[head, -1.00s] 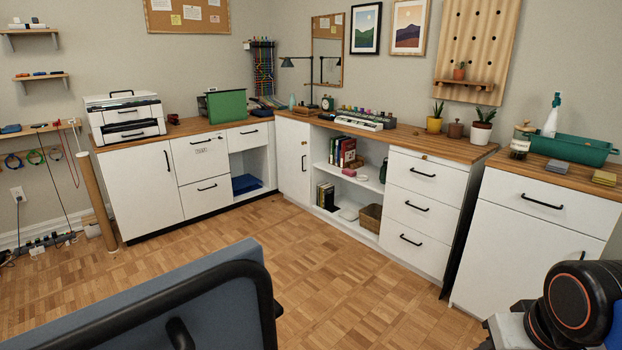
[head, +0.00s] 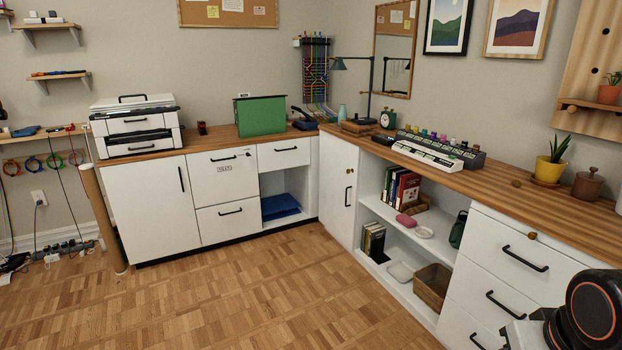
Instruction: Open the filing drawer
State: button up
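The likely filing drawer (head: 215,175) is the upper white drawer in the middle of the back-left cabinet. It has a black bar handle (head: 223,159) near its top edge and a small label whose text I cannot read. It looks shut. A second white drawer (head: 228,224) with its own black handle is shut below it. My gripper is not in view; only a dark, rounded part of my arm shows at the lower right, well away from the drawer.
A printer (head: 137,133) and a green file box (head: 262,117) stand on the back counter. A shut drawer (head: 285,160) is above an open cubby at right. Shelves with books and a basket (head: 433,286) line the right side. The wood floor (head: 255,300) before the cabinets is clear.

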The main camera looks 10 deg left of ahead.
aim_at(216, 176)
jog(key=i+j+u, duration=0.1)
jog(key=i+u, duration=0.2)
jog(key=i, duration=0.3)
jog(key=i+u, duration=0.25)
jog(key=i, duration=0.4)
jog(key=i+l+u, duration=0.3)
jog(key=i, duration=0.3)
